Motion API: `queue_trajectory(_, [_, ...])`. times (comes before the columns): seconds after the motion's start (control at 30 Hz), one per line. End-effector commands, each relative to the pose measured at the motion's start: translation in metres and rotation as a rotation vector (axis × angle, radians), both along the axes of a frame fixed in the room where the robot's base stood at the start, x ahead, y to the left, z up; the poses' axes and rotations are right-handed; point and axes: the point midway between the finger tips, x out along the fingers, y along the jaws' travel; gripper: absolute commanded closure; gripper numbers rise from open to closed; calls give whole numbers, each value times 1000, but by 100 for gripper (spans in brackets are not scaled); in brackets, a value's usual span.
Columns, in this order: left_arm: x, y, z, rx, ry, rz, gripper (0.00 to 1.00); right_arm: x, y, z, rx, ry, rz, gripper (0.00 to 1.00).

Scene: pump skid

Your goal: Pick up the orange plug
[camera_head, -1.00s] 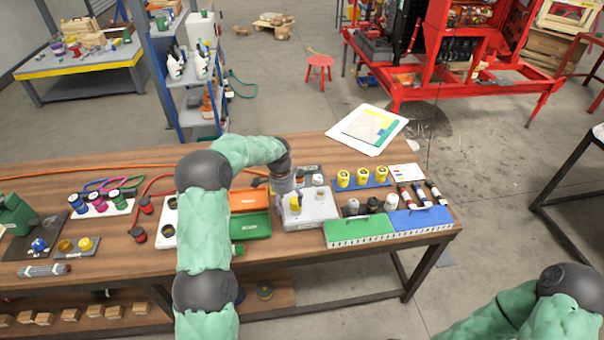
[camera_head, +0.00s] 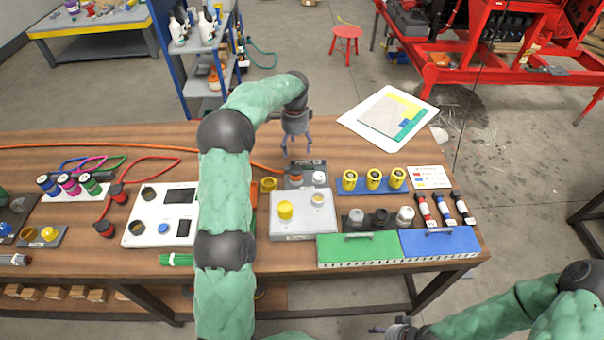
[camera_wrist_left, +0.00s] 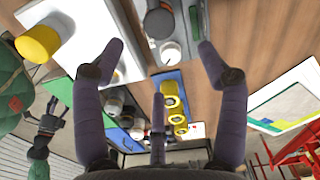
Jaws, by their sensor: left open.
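A small plug with an orange-brown top (camera_head: 296,172) sits on a dark plate (camera_head: 308,164) near the back of the bench, left of a white plug (camera_head: 319,178). My left gripper (camera_head: 297,151) is open and empty, above and just behind the dark plate in the head view. In the left wrist view its spread fingers (camera_wrist_left: 160,60) frame bare bench and the plate's near end, with a white plug (camera_wrist_left: 170,52); no orange shows clearly there. My right gripper (camera_head: 384,329) is low at the bottom edge, partly cut off.
A grey tray (camera_head: 303,232) with a yellow plug stands in front of the dark plate. Yellow cylinders (camera_head: 373,180) stand to its right, with green and blue boxes (camera_head: 358,248) nearer. The bench behind the plate is mostly clear up to a white sheet (camera_head: 357,122).

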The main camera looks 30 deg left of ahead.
Motion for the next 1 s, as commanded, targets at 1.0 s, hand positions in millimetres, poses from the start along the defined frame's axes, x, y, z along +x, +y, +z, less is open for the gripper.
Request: queue_trajectory(1.0, [0, 0, -107, -1, 1, 1, 26, 0, 0, -30, 0, 0, 0, 36])
